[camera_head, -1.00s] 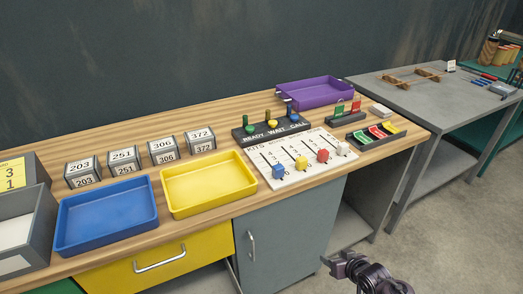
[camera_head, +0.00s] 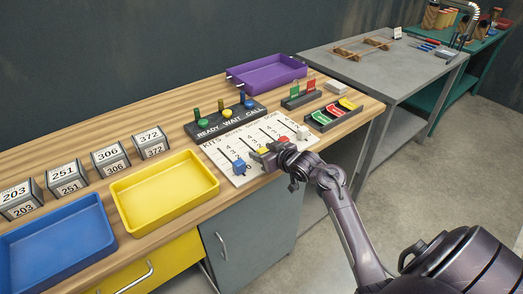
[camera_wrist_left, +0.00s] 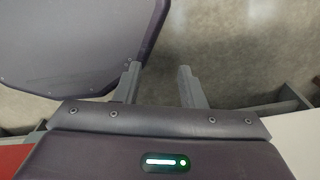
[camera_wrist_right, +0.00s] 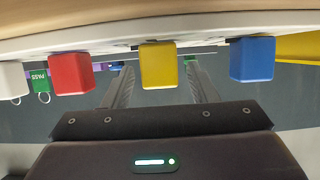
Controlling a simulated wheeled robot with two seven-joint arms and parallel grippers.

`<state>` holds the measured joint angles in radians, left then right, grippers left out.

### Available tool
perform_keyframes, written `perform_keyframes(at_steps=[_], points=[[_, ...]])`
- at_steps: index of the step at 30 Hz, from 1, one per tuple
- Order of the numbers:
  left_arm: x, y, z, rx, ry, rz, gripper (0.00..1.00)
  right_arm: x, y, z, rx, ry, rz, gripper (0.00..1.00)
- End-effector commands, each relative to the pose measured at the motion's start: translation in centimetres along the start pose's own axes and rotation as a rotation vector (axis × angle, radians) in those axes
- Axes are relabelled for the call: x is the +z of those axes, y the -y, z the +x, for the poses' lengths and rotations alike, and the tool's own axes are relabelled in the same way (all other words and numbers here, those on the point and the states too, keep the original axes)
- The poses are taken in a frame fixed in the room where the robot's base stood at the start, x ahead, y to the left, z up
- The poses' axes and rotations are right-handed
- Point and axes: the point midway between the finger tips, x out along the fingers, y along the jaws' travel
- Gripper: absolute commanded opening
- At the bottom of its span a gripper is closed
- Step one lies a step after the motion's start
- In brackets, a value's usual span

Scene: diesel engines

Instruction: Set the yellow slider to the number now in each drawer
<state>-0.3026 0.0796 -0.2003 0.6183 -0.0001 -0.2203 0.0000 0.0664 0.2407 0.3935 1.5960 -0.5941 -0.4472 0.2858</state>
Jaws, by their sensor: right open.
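The white KITS board (camera_head: 217,152) lies on the wooden bench with numbered slots and blue, yellow, red and white sliders. The yellow slider (camera_head: 262,150) is near the front end of its slot, partly hidden by my right gripper (camera_head: 259,157). In the right wrist view the yellow slider (camera_wrist_right: 158,66) lies in line with the gap between the open fingers (camera_wrist_right: 158,78); contact is not clear. My left gripper (camera_wrist_left: 158,75) is open and empty over the floor. The yellow drawer (camera_head: 150,272) under the bench looks shut, its inside hidden.
The blue slider (camera_head: 239,167) and red slider (camera_head: 284,141) flank the yellow one closely; the white slider (camera_head: 302,133) is farther right. A yellow tray (camera_head: 125,205), blue tray (camera_head: 108,238) and number blocks (camera_head: 110,157) stand left. The READY/WAIT/CALL panel (camera_head: 215,132) is behind.

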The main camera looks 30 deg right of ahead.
Motion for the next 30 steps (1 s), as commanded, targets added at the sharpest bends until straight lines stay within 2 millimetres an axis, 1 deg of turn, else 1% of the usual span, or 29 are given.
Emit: perform_keyframes(at_steps=[3,10,11,21,23,27,30], points=[[-0.1,0.0,0.0,0.0,-0.001,0.0,0.36,0.0,0.0,0.6,0.0,0.0,-0.001,0.53],[-0.1,0.1,0.0,-0.001,-0.002,0.0,0.36,0.0,0.0,0.7,0.0,0.0,-0.001,0.53],[-0.1,0.1,0.0,-0.001,-0.002,0.0,0.36,0.0,0.0,0.7,0.0,0.0,-0.001,0.51],[-0.4,0.1,0.0,-0.001,-0.006,0.0,0.36,0.0,0.0,0.7,0.001,0.0,-0.001,0.07],[-0.4,0.1,0.0,-0.001,-0.006,0.0,0.36,0.0,0.0,0.7,0.001,0.0,-0.001,0.0],[-0.4,0.1,0.0,-0.001,-0.006,0.0,0.36,0.0,0.0,0.8,0.001,-0.001,-0.001,0.0],[-0.4,0.1,0.2,-0.001,-0.006,0.0,0.36,-0.4,0.0,1.5,0.0,-0.002,-0.001,0.0]])
